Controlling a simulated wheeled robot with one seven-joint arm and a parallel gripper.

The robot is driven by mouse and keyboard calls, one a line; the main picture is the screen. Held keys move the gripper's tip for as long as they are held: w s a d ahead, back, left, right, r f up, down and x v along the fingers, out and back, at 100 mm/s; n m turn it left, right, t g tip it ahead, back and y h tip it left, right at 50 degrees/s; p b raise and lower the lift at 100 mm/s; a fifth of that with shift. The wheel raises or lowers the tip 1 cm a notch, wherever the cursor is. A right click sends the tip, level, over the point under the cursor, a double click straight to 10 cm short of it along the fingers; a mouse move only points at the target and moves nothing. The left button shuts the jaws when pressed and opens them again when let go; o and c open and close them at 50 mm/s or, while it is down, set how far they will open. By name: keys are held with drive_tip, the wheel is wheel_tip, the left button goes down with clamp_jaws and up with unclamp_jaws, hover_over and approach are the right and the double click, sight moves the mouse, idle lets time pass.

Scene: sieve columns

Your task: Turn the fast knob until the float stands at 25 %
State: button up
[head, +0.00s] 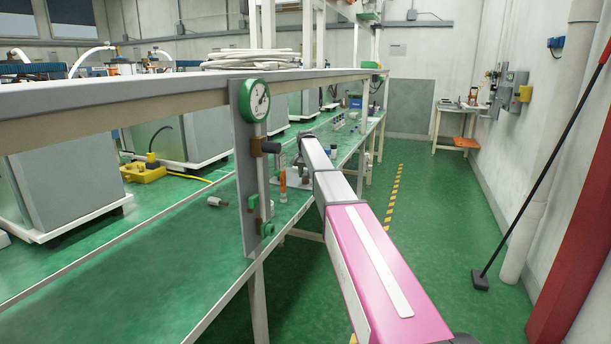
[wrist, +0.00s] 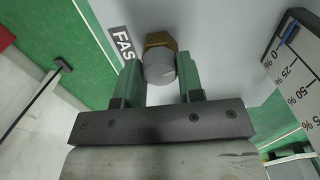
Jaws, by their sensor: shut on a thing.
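In the wrist view, the round grey fast knob (wrist: 160,70) sits in front of a brass nut (wrist: 159,41) on a pale panel (wrist: 210,30). A label (wrist: 122,42) beside it reads "FAS", with the rest hidden. My gripper (wrist: 162,80) is shut on the knob, one green finger on each side. A percent scale (wrist: 292,85) shows at the right, with 0 at its upper end, then 25, 50 and 75.
In the head view, a post with a round green gauge (head: 256,101) and valves stands at the green bench (head: 150,255) edge, left of my arm. An orange tube (head: 283,182) stands near my arm's end.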

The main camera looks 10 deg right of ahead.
drive_tip(key=shift+n, duration=0.3)
drive_tip(key=n, duration=1.1)
drive_tip(key=shift+a, duration=0.1)
idle(0.4)
drive_tip(key=o, duration=0.9)
drive_tip(key=shift+r, duration=0.1)
